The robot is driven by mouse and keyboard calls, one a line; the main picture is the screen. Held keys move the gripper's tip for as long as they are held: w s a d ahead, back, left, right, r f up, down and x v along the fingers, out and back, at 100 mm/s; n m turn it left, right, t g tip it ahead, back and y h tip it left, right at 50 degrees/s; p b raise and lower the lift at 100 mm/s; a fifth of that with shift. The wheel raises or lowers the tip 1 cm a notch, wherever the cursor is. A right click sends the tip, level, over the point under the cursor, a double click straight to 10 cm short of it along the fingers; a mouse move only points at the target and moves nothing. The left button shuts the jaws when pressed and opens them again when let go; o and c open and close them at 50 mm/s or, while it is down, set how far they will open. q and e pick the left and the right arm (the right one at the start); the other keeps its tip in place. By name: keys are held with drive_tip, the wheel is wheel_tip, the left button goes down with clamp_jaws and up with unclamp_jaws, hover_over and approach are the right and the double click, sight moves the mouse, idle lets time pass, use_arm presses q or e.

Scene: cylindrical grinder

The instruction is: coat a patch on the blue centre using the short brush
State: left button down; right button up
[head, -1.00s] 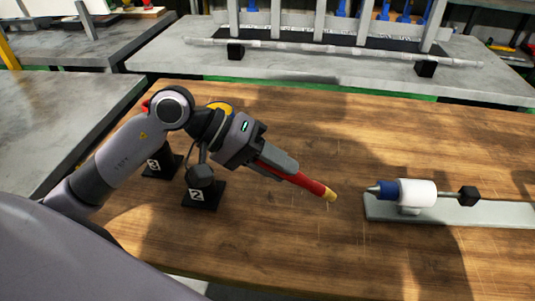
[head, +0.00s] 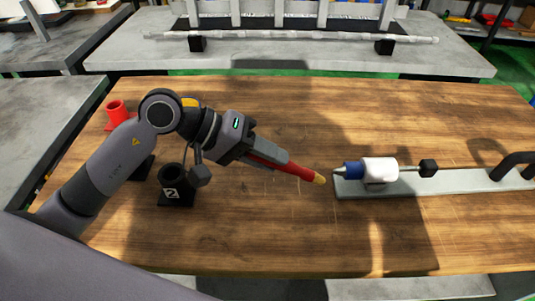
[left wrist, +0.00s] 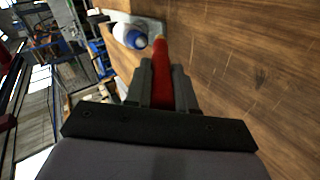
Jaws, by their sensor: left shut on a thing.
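The blue centre (head: 352,170) sits at the left end of a white cylinder (head: 380,170), with a pale pointed tip facing my brush. Both are mounted on a grey base plate (head: 440,184). My left gripper (head: 267,159) is shut on the short brush (head: 300,170), which is red with a yellowish tip. The brush tip is a little left of the centre's point, with a small gap in the head view. In the left wrist view the red brush (left wrist: 161,72) points towards the blue centre (left wrist: 137,41). My right gripper is not in view.
Black holders stand at the left; one is marked 2 (head: 176,190). A red holder (head: 116,115) stands farther back. A black handle (head: 517,165) rises at the plate's right end. A long shaft (head: 290,36) lies on the back bench. The wooden table's front is clear.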

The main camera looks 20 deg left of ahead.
sight(288, 167)
use_arm(q)
drive_tip(key=shift+w+d+b, duration=0.3)
drive_tip(key=shift+d+b, duration=0.05)
drive_tip(key=shift+d, duration=0.4)
drive_tip(key=shift+w+d+b, duration=0.25)
drive_tip(key=shift+d+b, duration=0.1)
drive_tip(key=shift+d, duration=0.4)
drive_tip(key=b, duration=0.5)
drive_tip(key=shift+w+r+b, duration=0.1)
drive_tip(key=shift+w+b, duration=0.1)
drive_tip(key=shift+b, duration=0.1)
drive_tip(key=shift+s+b, duration=0.2)
drive_tip(key=shift+b, duration=0.1)
drive_tip(key=shift+d, duration=0.1)
idle(0.7)
